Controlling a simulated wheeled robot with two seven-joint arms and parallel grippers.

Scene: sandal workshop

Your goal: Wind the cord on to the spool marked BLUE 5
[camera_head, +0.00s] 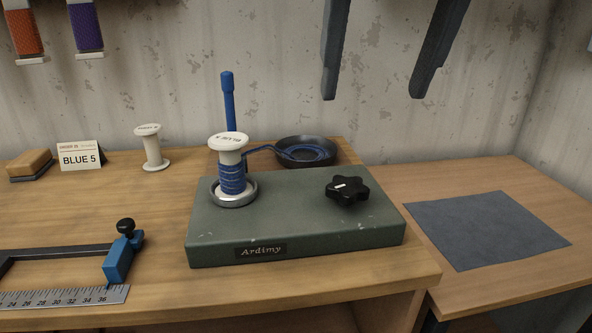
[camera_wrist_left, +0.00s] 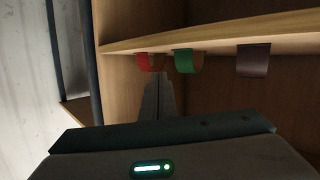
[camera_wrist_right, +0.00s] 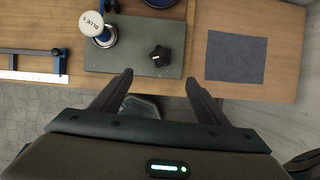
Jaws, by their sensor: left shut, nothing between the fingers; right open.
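The white spool (camera_head: 229,143), its top reading BLUE 5 in the right wrist view (camera_wrist_right: 91,23), stands upright in a metal cup on the green winder (camera_head: 290,235). Blue cord (camera_head: 231,181) is wound around its barrel. The cord runs from the spool to a dark bowl (camera_head: 281,160), where more lies coiled. A black star knob (camera_head: 347,189) is on the winder's right. My right gripper (camera_head: 373,97) is open and empty above and right of the knob in the head view. My left gripper (camera_wrist_left: 158,80) is shut and empty in its wrist view, near a shelf.
An empty white spool (camera_head: 152,148) and a BLUE 5 card (camera_head: 80,156) stand at the back left. A blue post (camera_head: 228,100) rises behind the spool. A ruler (camera_head: 65,297) with a blue clamp lies front left. A grey mat (camera_head: 487,229) lies right.

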